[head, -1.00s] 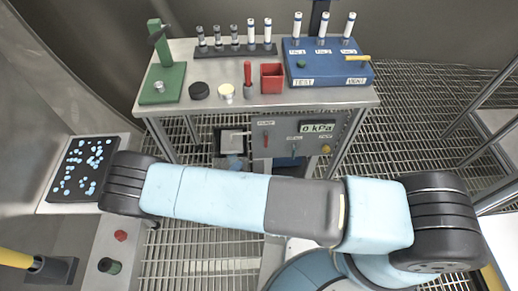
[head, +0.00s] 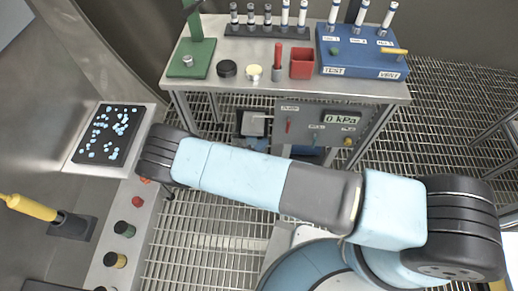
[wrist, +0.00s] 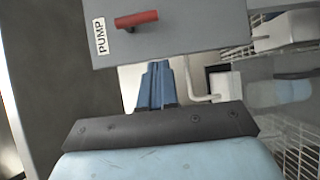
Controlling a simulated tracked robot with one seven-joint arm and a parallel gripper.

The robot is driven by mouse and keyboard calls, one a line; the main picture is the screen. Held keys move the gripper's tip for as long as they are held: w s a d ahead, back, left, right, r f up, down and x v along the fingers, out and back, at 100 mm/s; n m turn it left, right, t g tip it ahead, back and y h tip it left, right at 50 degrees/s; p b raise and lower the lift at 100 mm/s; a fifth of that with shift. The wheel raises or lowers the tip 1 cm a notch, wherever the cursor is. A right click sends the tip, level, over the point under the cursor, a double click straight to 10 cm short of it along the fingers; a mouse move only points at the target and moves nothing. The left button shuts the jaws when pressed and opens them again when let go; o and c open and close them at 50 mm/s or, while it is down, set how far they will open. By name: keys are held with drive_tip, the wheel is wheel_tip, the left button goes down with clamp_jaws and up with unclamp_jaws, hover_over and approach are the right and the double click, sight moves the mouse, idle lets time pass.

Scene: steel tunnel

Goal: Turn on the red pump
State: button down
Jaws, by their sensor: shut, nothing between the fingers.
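The red pump lever (head: 289,125) is on the grey control panel (head: 308,112) under the bench, left of a display reading 0 kPa. In the wrist view the red lever (wrist: 137,19) lies nearly sideways beside the vertical PUMP label (wrist: 100,36). My gripper (wrist: 156,68) shows there as blue fingers on a dark bracket. It is shut and empty, below the lever in the picture and apart from it.
The bench (head: 300,88) above the panel holds a green stand (head: 192,60), a red box (head: 302,63) and a blue test block (head: 360,55). A yellow knob (head: 348,142) sits on the panel's right. A side console (head: 125,215) with buttons is at left. Grating covers the floor.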

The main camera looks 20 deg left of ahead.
sight(288, 125)
drive_tip(key=w+d, duration=0.5)
drive_tip(key=w, duration=0.1)
drive_tip(key=shift+d, duration=0.15)
idle(0.5)
